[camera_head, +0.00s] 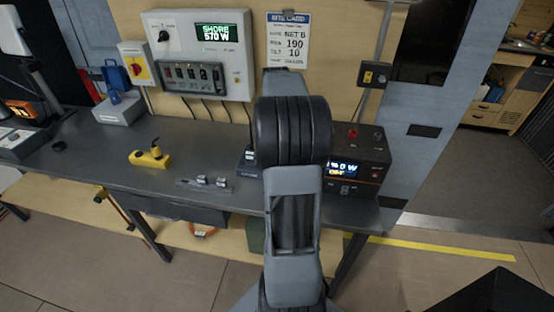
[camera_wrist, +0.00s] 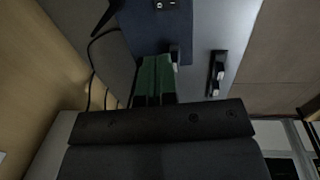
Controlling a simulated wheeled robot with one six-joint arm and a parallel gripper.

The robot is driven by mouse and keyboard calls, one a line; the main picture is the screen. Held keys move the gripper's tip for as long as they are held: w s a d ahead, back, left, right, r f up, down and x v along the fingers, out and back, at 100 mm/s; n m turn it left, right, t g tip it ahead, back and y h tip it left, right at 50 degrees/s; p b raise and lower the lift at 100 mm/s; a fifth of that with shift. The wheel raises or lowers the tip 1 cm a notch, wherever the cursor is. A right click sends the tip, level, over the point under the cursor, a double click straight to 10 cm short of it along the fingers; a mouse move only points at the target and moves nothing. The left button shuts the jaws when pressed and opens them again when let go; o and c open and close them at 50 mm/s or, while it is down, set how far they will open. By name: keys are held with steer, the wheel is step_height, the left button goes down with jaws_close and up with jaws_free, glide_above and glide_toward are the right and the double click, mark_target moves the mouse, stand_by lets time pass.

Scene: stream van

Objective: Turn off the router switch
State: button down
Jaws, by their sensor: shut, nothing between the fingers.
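A small dark blue box (camera_head: 247,160), which may be the router, stands on the grey desk, partly hidden behind my arm. In the wrist view the dark blue box (camera_wrist: 150,28) is at the top, with small light marks on its face. A small pale switch-like piece (camera_wrist: 175,57) shows at its lower edge. My gripper (camera_wrist: 155,62) has green fingers, shut and empty, with their tips at the box's lower edge, just left of the pale piece. I cannot tell whether they touch. In the head view my arm hides the gripper.
A flat plate with two small levers (camera_head: 205,182) lies on the desk left of the box; a levered strip (camera_wrist: 217,72) shows in the wrist view. A yellow device (camera_head: 150,157) is farther left. A dark power unit (camera_head: 362,155) stands right. A panel (camera_head: 200,45) hangs behind.

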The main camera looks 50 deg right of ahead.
steer(key=f, duration=0.4)
steer(key=d+f, duration=0.1)
steer(key=f, duration=0.4)
steer(key=w+f, duration=0.1)
steer(key=f, duration=0.4)
steer(key=shift+d, duration=0.2)
